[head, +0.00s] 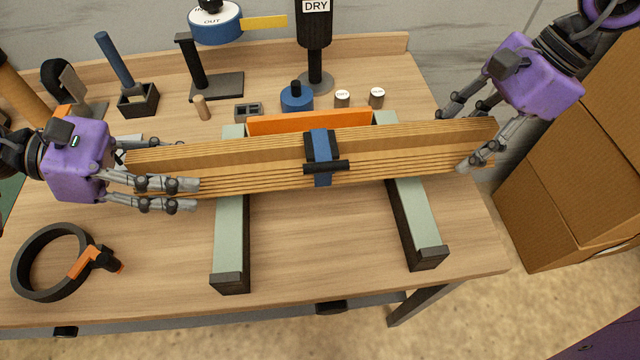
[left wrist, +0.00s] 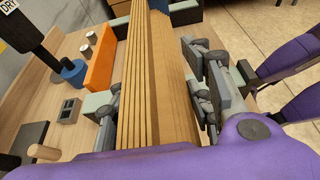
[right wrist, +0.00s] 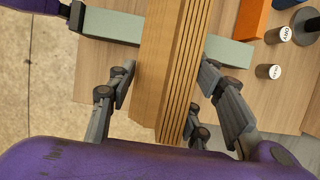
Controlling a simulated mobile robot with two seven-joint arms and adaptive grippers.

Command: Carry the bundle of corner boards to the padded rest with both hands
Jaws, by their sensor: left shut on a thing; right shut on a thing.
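The bundle of corner boards (head: 250,158) is a long stack of brown angled boards with a blue strap (head: 322,178) and black buckle at its middle. It lies level across the two pale green pads of the padded rest (head: 231,235); I cannot tell whether it touches them. My left gripper (head: 186,172) is shut on the bundle's left end, and my right gripper (head: 452,143) is shut on its right end. Both wrist views show the boards between the fingers, in the left wrist view (left wrist: 135,90) and in the right wrist view (right wrist: 178,70).
An orange board (head: 310,123) stands behind the bundle. A blue pot (head: 296,98), two white-topped cans (head: 377,97) and a grey block (head: 249,112) stand behind the rest. A black ring (head: 28,285) with an orange clamp lies at front left. Cardboard boxes (head: 560,190) stand right of the table.

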